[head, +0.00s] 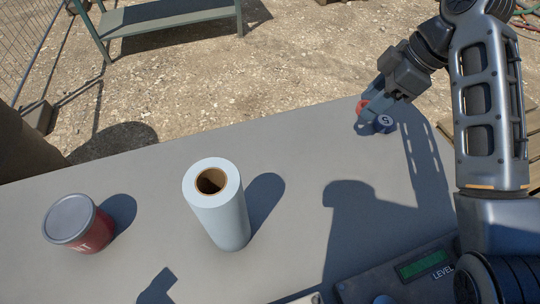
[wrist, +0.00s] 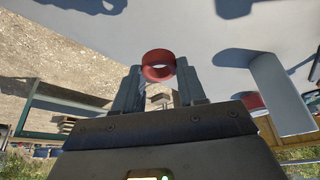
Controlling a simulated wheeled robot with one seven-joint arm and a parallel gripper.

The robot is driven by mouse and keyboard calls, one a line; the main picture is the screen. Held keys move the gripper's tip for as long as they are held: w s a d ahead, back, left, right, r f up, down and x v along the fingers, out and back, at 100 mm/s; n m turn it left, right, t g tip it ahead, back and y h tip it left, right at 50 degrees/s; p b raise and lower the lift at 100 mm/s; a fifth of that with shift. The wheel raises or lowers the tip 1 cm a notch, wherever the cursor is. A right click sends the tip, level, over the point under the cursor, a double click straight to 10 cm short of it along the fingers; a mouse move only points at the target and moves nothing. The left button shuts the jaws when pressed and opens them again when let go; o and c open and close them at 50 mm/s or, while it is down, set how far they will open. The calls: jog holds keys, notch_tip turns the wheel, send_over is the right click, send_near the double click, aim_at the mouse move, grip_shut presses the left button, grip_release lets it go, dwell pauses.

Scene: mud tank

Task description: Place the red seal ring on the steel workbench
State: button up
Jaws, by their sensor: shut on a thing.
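My gripper (head: 366,106) is shut on the red seal ring (wrist: 158,66), which sits between the two fingertips in the wrist view. In the head view only part of the red seal ring (head: 362,105) shows past the fingers. My gripper is at the far right edge of the grey steel workbench (head: 300,150). I cannot tell whether the ring touches the bench top.
A pale paper roll (head: 226,215) stands upright mid-bench. A red tin with a grey lid (head: 80,223) stands at the left. A box with a green display (head: 423,264) is at the near right. Bare bench lies between the roll and my gripper.

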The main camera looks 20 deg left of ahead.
send_over(300, 134)
jog(key=d, duration=0.2)
jog(key=f, duration=0.6)
jog(key=shift+w+a+f, duration=0.15)
jog(key=shift+a+f, duration=0.05)
jog(key=shift+f, duration=0.2)
jog(key=shift+a+f+p, duration=0.1)
jog(key=shift+f+p, duration=0.4)
jog(key=shift+f, duration=1.6)
jog(key=shift+f, duration=0.1)
jog(key=o, duration=1)
jog(key=b+v, duration=0.1)
jog(key=v, duration=1.1)
